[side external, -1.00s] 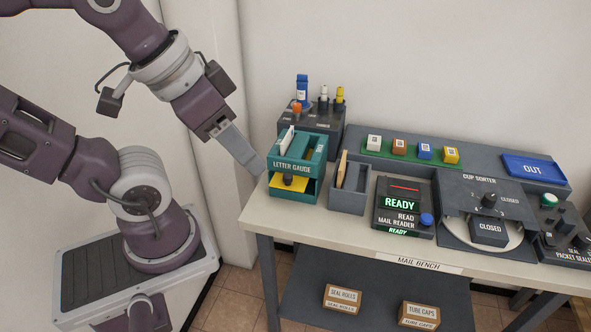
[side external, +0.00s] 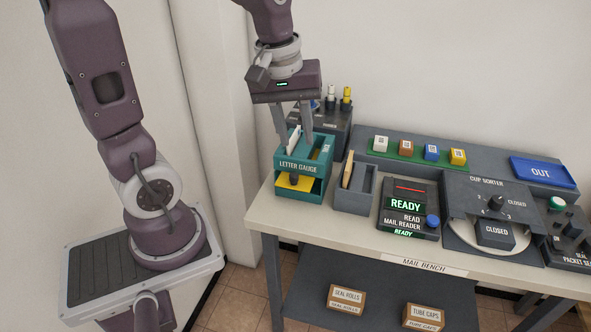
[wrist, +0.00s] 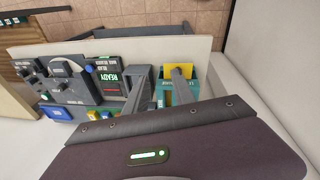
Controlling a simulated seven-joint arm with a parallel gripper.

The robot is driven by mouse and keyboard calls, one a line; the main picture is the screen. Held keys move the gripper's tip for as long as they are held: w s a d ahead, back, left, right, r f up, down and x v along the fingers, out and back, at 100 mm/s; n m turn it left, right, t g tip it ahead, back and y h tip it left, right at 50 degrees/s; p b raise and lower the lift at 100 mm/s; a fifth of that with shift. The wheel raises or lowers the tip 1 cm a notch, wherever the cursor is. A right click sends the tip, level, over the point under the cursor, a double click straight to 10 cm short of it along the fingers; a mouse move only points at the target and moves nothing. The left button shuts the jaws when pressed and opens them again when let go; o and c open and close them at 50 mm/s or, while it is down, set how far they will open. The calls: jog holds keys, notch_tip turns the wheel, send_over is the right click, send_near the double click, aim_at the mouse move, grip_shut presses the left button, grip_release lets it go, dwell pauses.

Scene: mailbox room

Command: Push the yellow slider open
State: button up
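The teal letter gauge (side external: 299,166) stands at the left end of the bench. A yellow plate (side external: 296,183) shows in its lower level, with a dark knob at its front; it also shows in the wrist view (wrist: 182,68). A white letter (side external: 293,139) stands upright in the gauge's top. My gripper (side external: 292,140) is above the gauge, pointing down, with its fingers spread apart and nothing seen held. One finger appears on each side of the white letter in the side view. Whether the fingertips touch the gauge is hidden.
A grey bin (side external: 355,195) with a tan item stands right of the gauge. A dark holder (side external: 327,128) with bottles is behind it. The mail reader (side external: 408,210) and cup sorter (side external: 470,205) are further right. The bench front strip is clear.

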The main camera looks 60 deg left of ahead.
aim_at(294, 175)
jog(key=w+a+f+n, duration=0.1)
jog(key=a+f+n, duration=0.1)
jog(key=w+a+f+n+g, duration=0.1)
jog(key=a+f+n, duration=0.1)
jog(key=f, duration=0.1)
jog(key=w+a+f+n+g, duration=0.1)
jog(key=a+f+n, duration=0.1)
jog(key=a+f, duration=0.1)
jog(key=shift+w+a+f+n, duration=0.1)
jog(key=shift+w+f+n, duration=0.05)
jog(key=shift+w+n, duration=0.15)
notch_tip(294, 175, down, 8)
jog(key=shift+a+r, duration=0.15)
jog(key=shift+r, duration=0.1)
jog(key=shift+c, duration=0.2)
grip_shut()
